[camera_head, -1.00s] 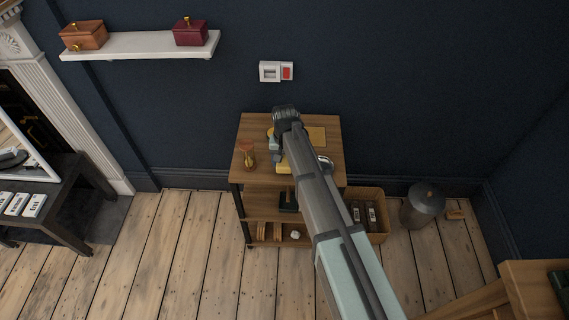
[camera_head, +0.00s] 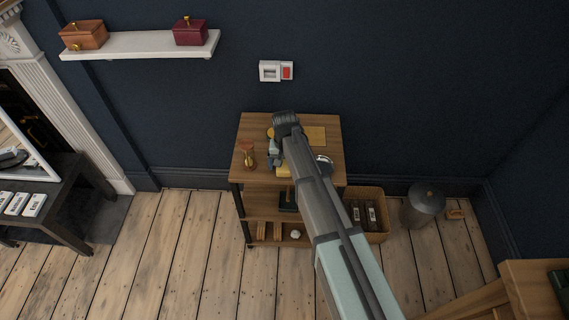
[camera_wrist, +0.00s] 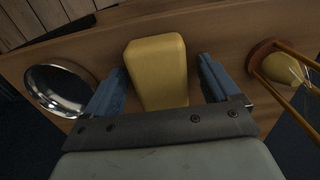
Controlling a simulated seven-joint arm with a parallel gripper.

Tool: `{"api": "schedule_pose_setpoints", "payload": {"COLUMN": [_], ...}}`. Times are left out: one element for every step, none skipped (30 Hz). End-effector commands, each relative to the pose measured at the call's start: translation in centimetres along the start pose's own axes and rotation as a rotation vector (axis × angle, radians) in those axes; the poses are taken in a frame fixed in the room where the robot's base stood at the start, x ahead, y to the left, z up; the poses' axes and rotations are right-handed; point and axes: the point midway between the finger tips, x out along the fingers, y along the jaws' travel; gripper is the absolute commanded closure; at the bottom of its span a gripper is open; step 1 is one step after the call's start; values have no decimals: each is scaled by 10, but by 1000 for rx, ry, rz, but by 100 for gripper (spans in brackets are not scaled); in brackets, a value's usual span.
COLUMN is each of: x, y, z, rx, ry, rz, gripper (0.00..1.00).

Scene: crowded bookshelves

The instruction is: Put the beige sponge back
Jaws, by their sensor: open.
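The beige sponge, a yellowish block (camera_wrist: 157,72), lies on the wooden top of the shelf unit, between my gripper's fingers in the wrist view. A gap shows on each side of it. In the head view only a small part of the sponge (camera_head: 283,171) shows beside my arm. My gripper (camera_wrist: 162,76) is open, with one blue finger on each side of the sponge. In the head view my gripper (camera_head: 272,157) is over the shelf top and partly hidden by my wrist.
An hourglass (camera_head: 247,155) and a round shiny metal object (camera_wrist: 60,90) stand on either side of my gripper. A flat yellow item (camera_head: 315,134) lies at the back of the shelf top (camera_head: 257,127). A basket (camera_head: 376,232) and a lidded bin (camera_head: 424,207) stand on the floor at right.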

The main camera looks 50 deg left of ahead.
Motion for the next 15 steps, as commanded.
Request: {"api": "schedule_pose_setpoints", "payload": {"x": [0, 0, -1, -2, -3, -6, -8, -12, -16, -20, -25, -31, -37, -42, -49], "y": [0, 0, 0, 0, 0, 0, 0, 0, 0, 0, 0, 0, 0, 0, 0], "z": [0, 0, 0, 0, 0, 0, 0, 0, 0, 0, 0, 0, 0, 0, 0], "rx": [0, 0, 0, 0, 0, 0, 0, 0, 0, 0, 0, 0, 0, 0, 0], "ry": [0, 0, 0, 0, 1, 1, 1, 1, 1, 1, 2, 2, 3, 2, 2], "rz": [0, 0, 0, 0, 0, 0, 0, 0, 0, 0, 0, -1, -1, -1, -1], "gripper": [11, 11, 11, 11, 11, 11, 11, 11, 11, 11, 11, 11, 11, 11, 11]}}
